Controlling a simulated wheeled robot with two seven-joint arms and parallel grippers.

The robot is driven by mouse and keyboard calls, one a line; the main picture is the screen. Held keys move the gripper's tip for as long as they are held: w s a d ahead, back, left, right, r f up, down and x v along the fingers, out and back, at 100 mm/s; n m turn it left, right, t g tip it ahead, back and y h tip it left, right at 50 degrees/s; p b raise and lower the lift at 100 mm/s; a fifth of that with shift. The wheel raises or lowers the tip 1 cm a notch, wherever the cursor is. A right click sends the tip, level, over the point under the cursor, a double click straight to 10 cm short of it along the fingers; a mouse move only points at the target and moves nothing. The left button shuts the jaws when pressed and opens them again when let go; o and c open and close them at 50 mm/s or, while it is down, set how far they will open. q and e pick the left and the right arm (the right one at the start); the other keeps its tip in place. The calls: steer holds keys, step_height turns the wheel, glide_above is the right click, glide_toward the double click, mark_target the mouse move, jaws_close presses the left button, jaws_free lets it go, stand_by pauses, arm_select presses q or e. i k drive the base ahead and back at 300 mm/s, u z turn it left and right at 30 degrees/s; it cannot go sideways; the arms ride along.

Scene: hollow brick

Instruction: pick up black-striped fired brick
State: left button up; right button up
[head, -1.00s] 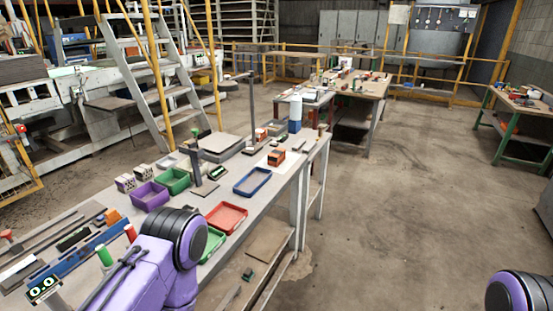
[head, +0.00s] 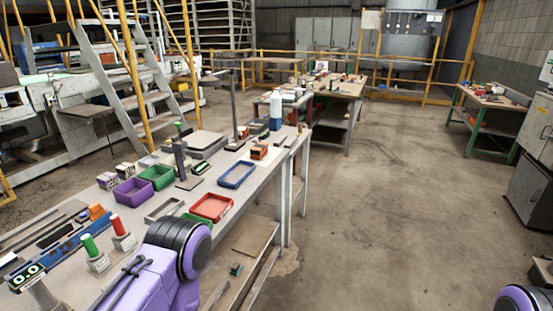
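An orange fired brick with dark marks (head: 259,152) sits on the long workbench, just behind the blue tray. It is small in the head view, so its stripes are hard to make out. Two pale bricks with dark holes or marks, one at the left (head: 107,180) and one beside it (head: 125,170), stand behind the purple bin. My purple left arm shows at the bottom, in front of the bench, and a bit of my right arm shows in the bottom right corner. Neither gripper is in view.
The workbench (head: 150,212) holds a purple bin (head: 133,191), a green bin (head: 157,177), a blue tray (head: 237,174) and a red tray (head: 212,207). A dark upright post (head: 180,158) stands near the green bin. Open floor (head: 385,210) lies right of the bench.

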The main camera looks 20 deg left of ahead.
mark_target(258, 151)
steer(key=z, duration=0.45)
steer(key=k, duration=1.05)
steer(key=z, duration=0.45)
steer(key=i, duration=2.15)
steer(key=u, duration=0.3)
steer(key=i, duration=2.25)
steer(key=u, duration=1.15)
steer(key=i, duration=1.05)
steer(key=u, duration=1)
